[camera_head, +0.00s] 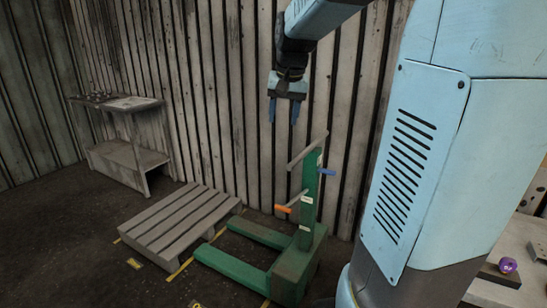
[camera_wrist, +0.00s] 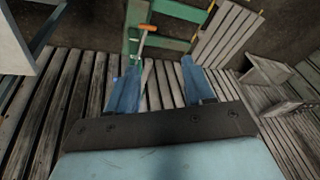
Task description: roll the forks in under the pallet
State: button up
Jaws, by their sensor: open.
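The green pallet truck (camera_head: 287,262) stands on the floor, its two forks pointing left towards the pallet. The wooden pallet (camera_head: 182,222) lies flat at the fork tips; the forks appear to be outside it, with a small gap. The truck's upright mast carries a grey push bar (camera_head: 306,152), a blue lever (camera_head: 327,172) and an orange lever (camera_head: 283,208). My gripper (camera_head: 284,112) is open and empty, above and slightly left of the push bar. In the wrist view the orange lever (camera_wrist: 148,28) shows beyond the blue fingers, and the pallet (camera_wrist: 228,35) is at upper right.
A grey two-level bench (camera_head: 125,160) with small items on top stands against the wall at the left. Yellow floor marks (camera_head: 134,263) lie around the pallet. A purple round object (camera_head: 508,265) sits on a surface at the right. The ribbed wall is close behind the truck.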

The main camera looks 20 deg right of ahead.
jog(key=w+d+f+m+g, duration=0.1)
jog(key=w+d+f+m, duration=0.25)
jog(key=w+d, duration=0.7)
jog(key=m+y, duration=0.1)
jog(key=m, duration=0.1)
send_near(297, 157)
jog(key=shift+g, duration=0.3)
jog(key=f, duration=0.3)
jog(key=w+f, duration=0.1)
jog(key=f, duration=0.2)
jog(key=a+f, duration=0.1)
jog(key=f, duration=0.2)
jog(key=shift+w, duration=0.25)
jog(key=shift+c, duration=0.3)
grip_shut()
